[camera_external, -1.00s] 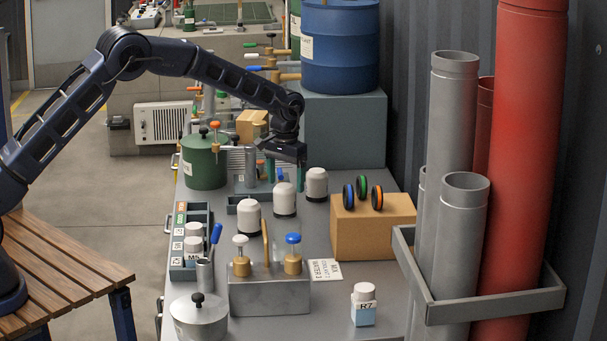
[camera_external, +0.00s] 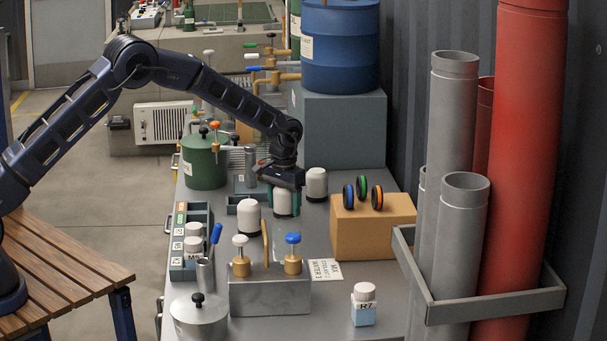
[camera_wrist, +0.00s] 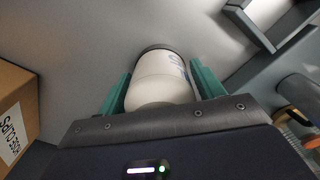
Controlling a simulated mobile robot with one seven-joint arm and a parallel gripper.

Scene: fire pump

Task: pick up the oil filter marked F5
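Three white filters with dark bases stand on the grey bench in the external view: a front-left one (camera_external: 248,217), a middle one (camera_external: 282,203) and a back-right one (camera_external: 317,184). My gripper (camera_external: 283,205) points down over the middle filter, with a teal finger on either side. In the wrist view, that filter (camera_wrist: 161,85) sits between my two green fingers (camera_wrist: 162,88), very close to both; the fingers look open around it. A blue marking shows on its side, too partly seen to read as F5. No marking is readable on the other two.
A cardboard box (camera_external: 365,235) with several coloured rings stands right of the filters. A metal block (camera_external: 270,297) with two plungers stands in front. A labelled tray (camera_external: 190,262) is at the left, a green pot (camera_external: 205,165) behind it.

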